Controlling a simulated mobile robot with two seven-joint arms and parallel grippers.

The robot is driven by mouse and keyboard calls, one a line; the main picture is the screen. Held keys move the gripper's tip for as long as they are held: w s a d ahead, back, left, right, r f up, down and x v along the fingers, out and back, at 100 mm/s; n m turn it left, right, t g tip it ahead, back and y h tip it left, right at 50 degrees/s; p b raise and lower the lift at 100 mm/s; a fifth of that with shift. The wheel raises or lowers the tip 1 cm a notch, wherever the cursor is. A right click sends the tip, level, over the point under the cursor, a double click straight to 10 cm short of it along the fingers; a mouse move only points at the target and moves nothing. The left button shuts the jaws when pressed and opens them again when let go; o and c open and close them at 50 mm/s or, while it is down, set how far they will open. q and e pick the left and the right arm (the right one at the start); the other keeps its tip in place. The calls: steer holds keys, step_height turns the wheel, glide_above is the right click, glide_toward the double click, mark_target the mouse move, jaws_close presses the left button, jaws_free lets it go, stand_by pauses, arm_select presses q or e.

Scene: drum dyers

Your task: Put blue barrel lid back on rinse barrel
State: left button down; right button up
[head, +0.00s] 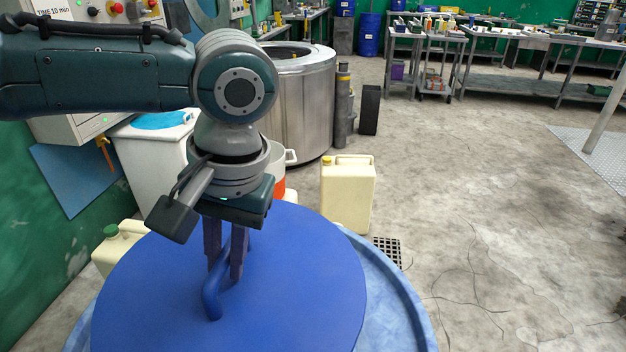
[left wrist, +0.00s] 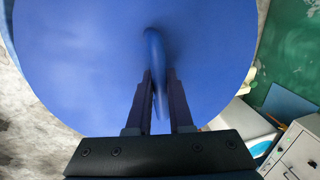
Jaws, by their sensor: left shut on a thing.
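The blue barrel lid (head: 290,275) is a large round disc with a curved blue handle (head: 212,300) on top. My left gripper (head: 225,270) points down and is shut on that handle. In the left wrist view the lid (left wrist: 80,50) fills most of the picture, and the handle (left wrist: 152,45) runs between the two fingers (left wrist: 159,95). The lighter blue rinse barrel (head: 408,312) shows below the lid, its rim visible on the right and at the lower left. I cannot tell whether the lid touches the rim. My right gripper is not in view.
A cream jerrycan with a yellow cap (head: 347,195) stands behind the barrel, and another with a green cap (head: 118,246) is at its left. A steel drum (head: 305,100) stands further back. Workbenches (head: 510,80) line the far side. The floor at right is clear.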

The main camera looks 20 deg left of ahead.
arm_select(q)
steer(key=shift+r+p, duration=0.15)
steer(key=shift+p, duration=0.3)
steer(key=shift+f+b, duration=2.4)
steer(key=shift+f, duration=2.05)
steer(key=shift+f, duration=0.2)
steer(key=c, duration=0.7)
jaws_free()
steer(key=shift+c, duration=0.2)
steer(key=r, duration=0.3)
steer(key=d+r+p, duration=0.1)
steer(key=r, duration=0.2)
steer(key=d+r, duration=0.1)
steer(key=r, duration=0.2)
steer(key=shift+w+r+p, duration=0.3)
steer(key=shift+r+p, duration=0.05)
